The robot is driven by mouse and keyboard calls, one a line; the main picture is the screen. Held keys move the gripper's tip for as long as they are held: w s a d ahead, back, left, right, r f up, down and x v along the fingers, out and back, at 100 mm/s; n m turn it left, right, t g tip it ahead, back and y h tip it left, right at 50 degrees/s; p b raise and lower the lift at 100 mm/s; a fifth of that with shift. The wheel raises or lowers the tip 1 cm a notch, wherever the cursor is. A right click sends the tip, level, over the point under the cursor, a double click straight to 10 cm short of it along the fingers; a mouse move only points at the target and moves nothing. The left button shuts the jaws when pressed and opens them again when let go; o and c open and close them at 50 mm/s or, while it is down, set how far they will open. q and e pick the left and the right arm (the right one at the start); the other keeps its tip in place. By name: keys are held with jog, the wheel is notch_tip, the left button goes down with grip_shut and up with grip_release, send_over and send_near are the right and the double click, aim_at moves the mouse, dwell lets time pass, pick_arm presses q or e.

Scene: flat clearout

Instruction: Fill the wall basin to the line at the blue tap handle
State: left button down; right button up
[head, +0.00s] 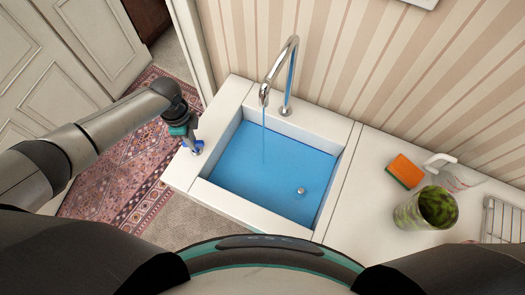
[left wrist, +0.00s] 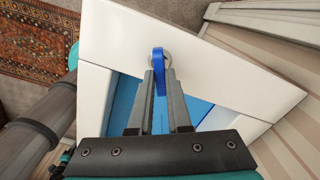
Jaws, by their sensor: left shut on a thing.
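The wall basin (head: 230,197) is white and square, and its inside shows blue with water in it. A thin stream runs from the chrome spout (head: 284,75) into the basin. A small round metal piece (head: 300,190) shows in the basin, right of the middle. The blue tap handle (head: 196,147) sits on the basin's left rim; it also shows in the left wrist view (left wrist: 158,65). My left gripper (head: 190,138) is shut on the blue handle, with its fingers on either side of it. My right gripper is not in view.
A white counter (head: 365,210) adjoins the basin on the right. A patterned rug (head: 125,165) lies on the floor at left.

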pick_arm(q)
jog(key=shift+w+a+r, duration=0.2)
jog(key=shift+w, duration=0.05)
jog(key=m, duration=0.3)
jog(key=shift+b, duration=0.3)
jog(key=shift+m, duration=0.5)
jog(key=shift+m, duration=0.7)
jog(key=c, duration=1.2)
grip_release()
jog(key=o, duration=0.6)
jog(key=shift+s+d+f, duration=0.1)
jog(key=shift+s+d, duration=0.05)
jog(key=shift+s, duration=0.1)
jog(key=shift+c, duration=0.2)
